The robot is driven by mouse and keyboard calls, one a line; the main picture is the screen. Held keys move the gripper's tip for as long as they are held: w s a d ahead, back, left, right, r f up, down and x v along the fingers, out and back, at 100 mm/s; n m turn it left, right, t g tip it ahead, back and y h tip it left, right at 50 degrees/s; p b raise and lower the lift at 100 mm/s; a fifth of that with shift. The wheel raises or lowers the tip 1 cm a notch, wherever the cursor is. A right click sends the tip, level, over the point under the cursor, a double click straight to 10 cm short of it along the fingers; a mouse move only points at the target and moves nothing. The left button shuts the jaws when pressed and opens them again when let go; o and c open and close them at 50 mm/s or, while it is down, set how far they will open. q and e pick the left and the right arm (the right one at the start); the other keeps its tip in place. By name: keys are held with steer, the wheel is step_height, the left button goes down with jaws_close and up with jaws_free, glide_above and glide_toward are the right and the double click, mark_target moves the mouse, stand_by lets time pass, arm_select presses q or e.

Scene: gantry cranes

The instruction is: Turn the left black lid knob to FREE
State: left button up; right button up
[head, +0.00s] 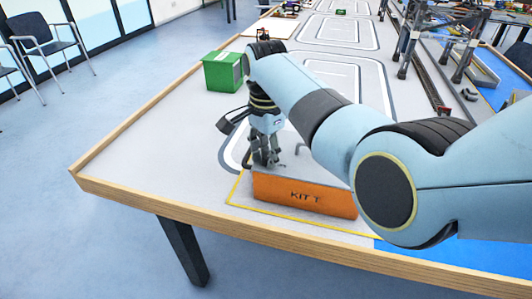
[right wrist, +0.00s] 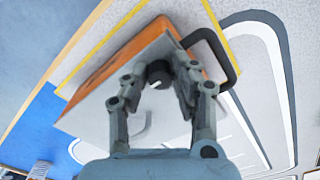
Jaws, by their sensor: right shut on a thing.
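An orange box marked "KIT T" (head: 305,198) with a grey lid (head: 318,172) stands near the table's front edge. My right gripper (head: 265,163) reaches down onto the lid's left end. In the right wrist view, the black lid knob (right wrist: 159,72) sits between the fingertips of this gripper (right wrist: 160,78), which is shut on it. A short white mark shows on the knob. The gripper hides the knob in the head view, and I cannot read any FREE lettering. My left gripper is not in view.
A bent grey handle (head: 301,149) is on the lid to the right of the gripper. A dark loop handle (right wrist: 222,50) is at the box's end. A yellow outline surrounds the box. A green box (head: 222,72) stands further back on the left. The table's front left is clear.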

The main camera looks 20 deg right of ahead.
jaws_close()
steer(key=n+p, duration=0.3)
steer(key=shift+r, duration=0.2)
steer(key=n+p, duration=0.3)
steer(key=n, duration=0.1)
steer(key=shift+d+n, duration=0.1)
steer(key=shift+n, duration=0.2)
steer(key=n+p, duration=0.1)
steer(key=n, duration=0.4)
steer(key=shift+s+d+f+p, duration=0.1)
steer(key=shift+p, duration=0.3)
steer(key=shift+f+n+p, duration=0.1)
steer(key=shift+n+p, duration=0.35)
steer(key=shift+n, duration=2.25)
